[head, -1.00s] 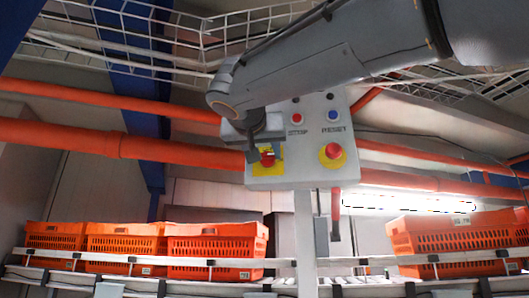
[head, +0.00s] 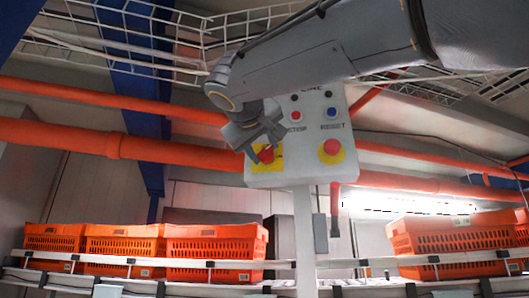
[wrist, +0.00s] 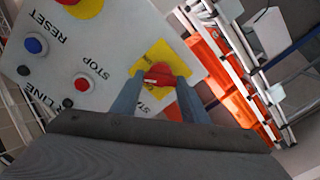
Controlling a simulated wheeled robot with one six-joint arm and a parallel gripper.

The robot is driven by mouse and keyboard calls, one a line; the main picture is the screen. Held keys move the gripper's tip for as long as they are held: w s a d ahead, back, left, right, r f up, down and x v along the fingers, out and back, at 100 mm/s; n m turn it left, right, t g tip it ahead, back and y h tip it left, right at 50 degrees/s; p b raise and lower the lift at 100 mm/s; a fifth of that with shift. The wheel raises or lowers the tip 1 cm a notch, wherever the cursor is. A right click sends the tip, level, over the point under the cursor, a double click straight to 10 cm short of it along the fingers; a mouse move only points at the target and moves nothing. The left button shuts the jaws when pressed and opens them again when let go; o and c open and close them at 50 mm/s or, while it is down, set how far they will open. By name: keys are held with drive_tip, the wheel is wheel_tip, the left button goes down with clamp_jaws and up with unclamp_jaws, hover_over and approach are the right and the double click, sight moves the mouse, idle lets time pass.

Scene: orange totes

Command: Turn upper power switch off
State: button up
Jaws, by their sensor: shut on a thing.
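The switch is a red rotary knob on a yellow square plate (head: 278,163), at the lower left of a pale control panel (head: 297,181). In the wrist view the red knob (wrist: 158,75) sits between the two fingertips of my gripper (wrist: 157,83), with the yellow plate (wrist: 158,52) around it. My gripper is shut on the knob. In the head view my gripper (head: 263,146) reaches the knob from the upper left and looks tilted. The fingers partly cover the knob and the plate's lettering.
A red mushroom button (head: 331,150) on a yellow ring, a blue button (head: 332,112) and a small red button (head: 296,115) share the panel. Orange totes (head: 215,246) stand on a rack below. An orange pipe (head: 60,135) runs behind, and wire trays (head: 140,50) hang above.

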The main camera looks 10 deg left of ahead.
drive_tip(key=shift+n+p, duration=0.9)
drive_tip(key=shift+n, duration=4.2)
drive_tip(key=o, duration=1.1)
drive_tip(key=shift+a+f, duration=0.1)
drive_tip(key=shift+c, duration=0.2)
drive_tip(key=s+b, duration=0.2)
drive_tip(key=s, duration=0.6)
drive_tip(key=shift+b, duration=0.4)
drive_tip(key=shift+w, duration=0.1)
